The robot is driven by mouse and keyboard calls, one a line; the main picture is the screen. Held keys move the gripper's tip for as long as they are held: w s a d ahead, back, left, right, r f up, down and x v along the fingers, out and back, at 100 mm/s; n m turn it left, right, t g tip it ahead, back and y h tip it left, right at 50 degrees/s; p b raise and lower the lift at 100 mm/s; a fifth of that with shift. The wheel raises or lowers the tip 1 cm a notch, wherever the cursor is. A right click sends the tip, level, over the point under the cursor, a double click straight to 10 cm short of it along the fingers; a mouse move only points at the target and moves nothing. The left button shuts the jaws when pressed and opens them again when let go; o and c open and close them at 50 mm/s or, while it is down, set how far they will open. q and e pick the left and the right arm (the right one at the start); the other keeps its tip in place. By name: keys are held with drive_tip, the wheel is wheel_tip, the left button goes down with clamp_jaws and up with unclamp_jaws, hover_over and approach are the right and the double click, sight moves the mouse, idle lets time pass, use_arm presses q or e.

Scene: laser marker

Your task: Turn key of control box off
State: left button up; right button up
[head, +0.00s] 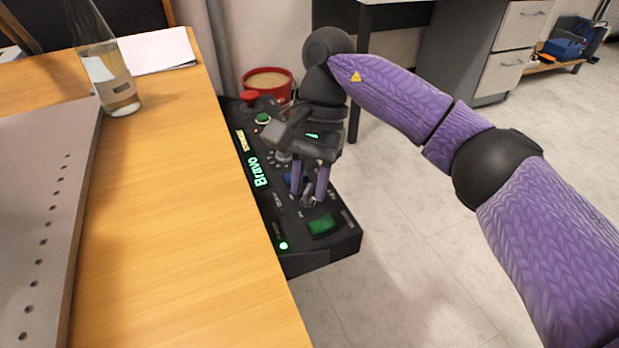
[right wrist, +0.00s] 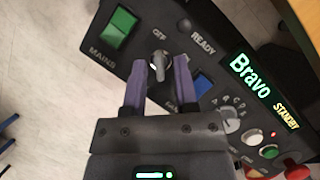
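The black control box (head: 300,262) with green "Bravo" lettering sits beside the table in the head view. Its key switch (right wrist: 160,66), a small grey key in a round socket near the "OFF" label, shows in the right wrist view. My right gripper (head: 309,194) points down over the box. In the right wrist view its two purple fingers (right wrist: 162,62) stand apart, one on each side of the key. I cannot tell whether they touch it. In the head view the key is small and partly hidden by the fingers. My left gripper is not in view.
A green MAINS switch (right wrist: 119,28) and a blue button (right wrist: 202,85) flank the key. A red mushroom button (head: 250,97) is at the box's far end. A wooden table (head: 180,200) with a glass bottle (head: 107,75) is left. A red pot (head: 268,83) stands behind.

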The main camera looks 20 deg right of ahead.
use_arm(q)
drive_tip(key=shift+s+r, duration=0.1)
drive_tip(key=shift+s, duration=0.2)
use_arm(e)
drive_tip(key=shift+o, duration=0.2)
drive_tip(key=shift+r, duration=0.2)
use_arm(q)
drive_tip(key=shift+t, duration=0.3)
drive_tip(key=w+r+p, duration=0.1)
drive_tip(key=p, duration=0.1)
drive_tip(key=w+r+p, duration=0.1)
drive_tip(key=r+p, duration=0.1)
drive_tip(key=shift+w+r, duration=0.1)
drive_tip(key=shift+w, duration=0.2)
use_arm(e)
drive_tip(key=v, duration=0.9)
drive_tip(key=shift+w+d+r, duration=0.15)
drive_tip(key=shift+w+r, duration=0.05)
drive_tip(key=shift+r, duration=0.05)
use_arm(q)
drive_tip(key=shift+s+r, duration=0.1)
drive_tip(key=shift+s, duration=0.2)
